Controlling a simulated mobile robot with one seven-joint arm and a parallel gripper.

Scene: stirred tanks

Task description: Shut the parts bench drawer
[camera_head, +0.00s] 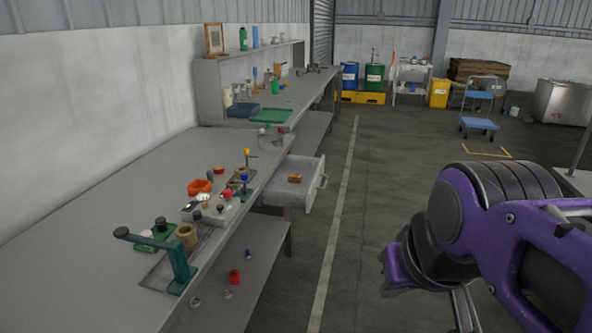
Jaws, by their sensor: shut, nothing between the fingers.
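The parts bench drawer (308,196) is pulled out from the right side of the long grey bench (75,240), over the aisle. It is light grey with a bar handle (323,182) on its front. A small brown block (294,177) lies inside it. My purple arm reaches in from the right. My gripper (388,288) is at the arm's left end, low in the picture, mostly hidden behind the arm. It is shut and empty, clear of the drawer, nearer the camera and to its right.
The bench top carries a green stand (173,258), an orange tray (199,187) and several small parts. A lower shelf (255,262) holds a red-capped item (234,277). The floor aisle (375,190) right of the drawer is clear. A blue trolley (479,124) stands farther back.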

